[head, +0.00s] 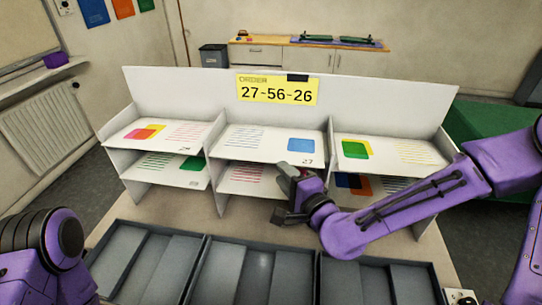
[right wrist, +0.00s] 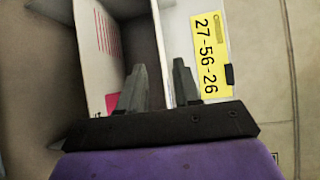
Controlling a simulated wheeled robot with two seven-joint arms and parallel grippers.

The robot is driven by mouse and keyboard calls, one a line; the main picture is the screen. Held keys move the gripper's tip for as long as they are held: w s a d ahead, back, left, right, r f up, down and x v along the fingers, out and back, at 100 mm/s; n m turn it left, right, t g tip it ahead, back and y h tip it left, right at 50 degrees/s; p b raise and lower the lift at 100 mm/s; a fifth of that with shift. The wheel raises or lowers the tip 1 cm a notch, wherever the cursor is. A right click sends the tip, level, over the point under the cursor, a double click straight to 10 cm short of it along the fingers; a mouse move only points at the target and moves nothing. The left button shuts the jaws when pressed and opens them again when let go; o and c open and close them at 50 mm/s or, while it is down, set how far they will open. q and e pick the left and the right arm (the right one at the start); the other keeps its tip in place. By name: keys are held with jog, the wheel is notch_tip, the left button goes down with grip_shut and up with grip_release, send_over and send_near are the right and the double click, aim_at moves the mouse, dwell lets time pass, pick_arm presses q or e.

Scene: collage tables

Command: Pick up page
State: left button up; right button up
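Printed pages lie in a white two-level rack. The top middle page (head: 265,141) has a blue square and a small "27". The lower middle page (head: 240,179) has pink lines; part of it is hidden behind my gripper. A page with pink lines and a pink patch (right wrist: 100,45) shows left of the fingers in the right wrist view. My right gripper (head: 287,187) is at the front of the middle column. Its fingers (right wrist: 160,85) are apart, with no page visible between them. My left arm shows at lower left, but its gripper is out of view.
A yellow order card (head: 278,90) on the rack's back panel reads 27-56-26; it also shows in the right wrist view (right wrist: 207,60). Upright dividers separate the rack's columns. Grey trays (head: 209,262) stand in front, with bare table between.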

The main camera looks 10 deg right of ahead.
aim_at(270, 162)
jog(key=b+x, duration=0.1)
jog(key=x, duration=0.6)
jog(key=shift+w+a, duration=0.1)
jog(key=shift+a, duration=0.1)
jog(key=shift+d, duration=0.1)
jog(key=shift+c, duration=0.9)
jog(key=shift+s, duration=0.2)
grip_shut()
pick_arm(q)
jog(key=f, duration=0.3)
jog(key=shift+w, duration=0.25)
pick_arm(e)
jog(key=shift+w, duration=0.1)
pick_arm(q)
jog(key=shift+f, duration=0.1)
